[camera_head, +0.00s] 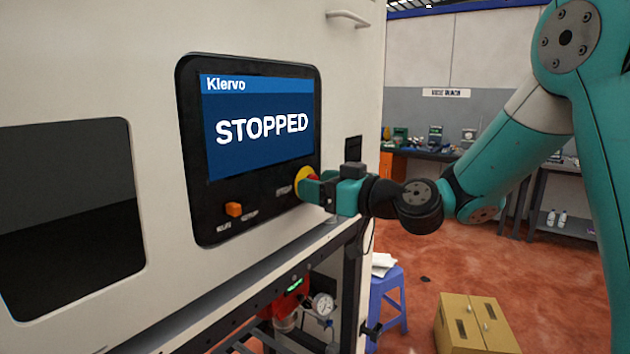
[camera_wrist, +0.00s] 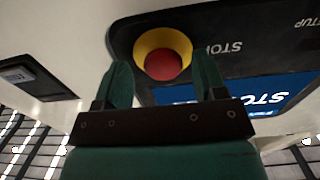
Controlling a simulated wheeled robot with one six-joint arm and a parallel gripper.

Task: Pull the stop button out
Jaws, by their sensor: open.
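The stop button is a red knob on a yellow round base, set in the black control panel. In the wrist view the red stop button (camera_wrist: 164,65) lies between and just beyond the two green fingers of my gripper (camera_wrist: 164,82), which are apart. In the head view my gripper (camera_head: 308,188) is at the panel's lower right corner, and its fingers partly hide the stop button (camera_head: 303,177). I cannot tell whether a finger touches the knob. The panel screen (camera_head: 258,150) reads "STOPPED".
An orange switch (camera_head: 233,209) sits on the panel left of the stop button. A ledge (camera_head: 250,262) runs below the panel. A pressure gauge (camera_head: 323,304), a blue stool (camera_head: 388,298) and a cardboard box (camera_head: 474,325) are lower down. The floor to the right has free room.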

